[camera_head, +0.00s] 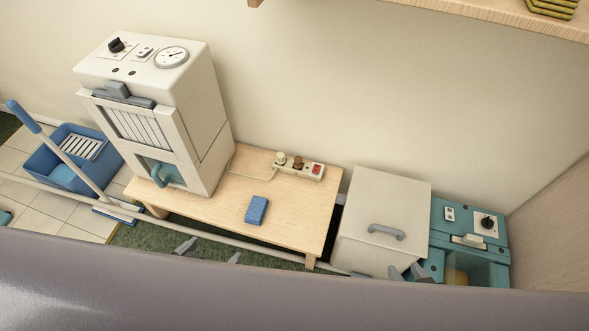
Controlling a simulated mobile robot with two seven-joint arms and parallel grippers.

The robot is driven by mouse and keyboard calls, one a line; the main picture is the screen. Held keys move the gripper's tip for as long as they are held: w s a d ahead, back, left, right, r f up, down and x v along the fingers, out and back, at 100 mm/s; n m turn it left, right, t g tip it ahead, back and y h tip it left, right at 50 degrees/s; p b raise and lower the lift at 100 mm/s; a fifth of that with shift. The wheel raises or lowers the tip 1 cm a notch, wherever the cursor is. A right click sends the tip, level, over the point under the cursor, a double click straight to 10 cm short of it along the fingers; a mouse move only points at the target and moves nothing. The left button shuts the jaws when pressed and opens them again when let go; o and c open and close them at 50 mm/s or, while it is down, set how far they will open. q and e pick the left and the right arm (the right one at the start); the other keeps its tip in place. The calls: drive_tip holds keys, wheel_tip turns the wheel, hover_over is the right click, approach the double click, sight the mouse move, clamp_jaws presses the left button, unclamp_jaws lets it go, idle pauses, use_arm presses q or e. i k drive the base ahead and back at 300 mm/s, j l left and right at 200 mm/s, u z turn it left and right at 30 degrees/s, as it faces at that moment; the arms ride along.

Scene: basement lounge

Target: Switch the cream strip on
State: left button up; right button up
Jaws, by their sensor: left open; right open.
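The cream power strip (307,173) lies on the low wooden table, near its back edge by the wall. A red rocker switch sits at its right end; I cannot tell which way it is tipped. A cream plug (281,157) and a brown plug (298,162) stand in it. My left gripper (210,251) shows only its fingertips, apart and empty, in front of the table and below the strip in the picture. My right gripper (407,272) is open and empty in front of the cream box and teal machine. Both are well away from the strip.
The wooden table (292,215) also holds a tall cream machine (190,105) and a blue sponge (257,210). A cream box (385,215) and teal machine (468,225) stand right. A blue bucket (50,165) and long pole are left. A shelf (480,12) hangs above.

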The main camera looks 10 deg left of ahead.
sight(315, 168)
drive_tip(key=i+j+u, duration=0.5)
drive_tip(key=u, duration=0.2)
